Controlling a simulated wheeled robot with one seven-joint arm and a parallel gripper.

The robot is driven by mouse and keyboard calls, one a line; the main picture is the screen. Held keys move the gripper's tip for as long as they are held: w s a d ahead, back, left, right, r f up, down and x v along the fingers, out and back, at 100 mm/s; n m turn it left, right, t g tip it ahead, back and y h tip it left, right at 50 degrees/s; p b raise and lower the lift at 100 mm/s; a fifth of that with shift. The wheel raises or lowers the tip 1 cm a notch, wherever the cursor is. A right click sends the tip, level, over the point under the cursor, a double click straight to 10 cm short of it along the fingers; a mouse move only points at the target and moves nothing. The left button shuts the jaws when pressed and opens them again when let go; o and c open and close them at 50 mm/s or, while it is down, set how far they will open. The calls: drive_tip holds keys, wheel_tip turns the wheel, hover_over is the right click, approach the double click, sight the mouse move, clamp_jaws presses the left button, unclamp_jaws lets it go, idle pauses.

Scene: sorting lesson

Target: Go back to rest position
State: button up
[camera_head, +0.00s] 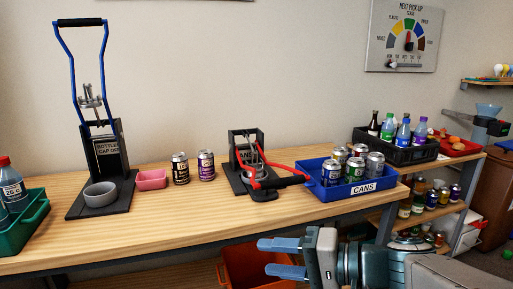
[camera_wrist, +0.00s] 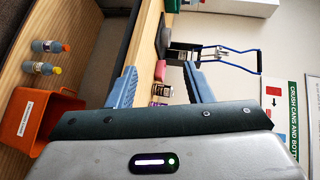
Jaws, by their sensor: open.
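My gripper (camera_head: 264,257) is at the lower middle of the head view, in front of the wooden table (camera_head: 200,225). Its two blue fingers point left, spread apart with nothing between them. They are near the orange bin (camera_head: 250,268), which stands below the table's front edge and is partly hidden. In the wrist view, my gripper (camera_wrist: 159,68) also shows its fingers apart and empty.
A green bottle crate (camera_head: 30,222) is far left. The table's front strip is clear.

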drive_tip(key=s+d+r+n+g+h+p, duration=0.1)
drive_tip(key=s+d+r+h+p, duration=0.1)
drive_tip(key=d+h+p, duration=0.3)
drive_tip(key=s+d+r+n+g+h+p, duration=0.1)
drive_tip(key=s+d+r+h+p, duration=0.2)
drive_tip(key=h+p, duration=0.6)
drive_tip(key=d+r+p, duration=0.2)
drive_tip(key=d+p, duration=0.1)
drive_tip(key=p, duration=0.1)
drive_tip(key=shift+s+d+r+n+g+p, duration=0.15)
drive_tip(key=shift+r+n+g+p, duration=0.05)
drive_tip(key=shift+n+g+p, duration=0.2)
drive_tip(key=shift+c, duration=1.1)
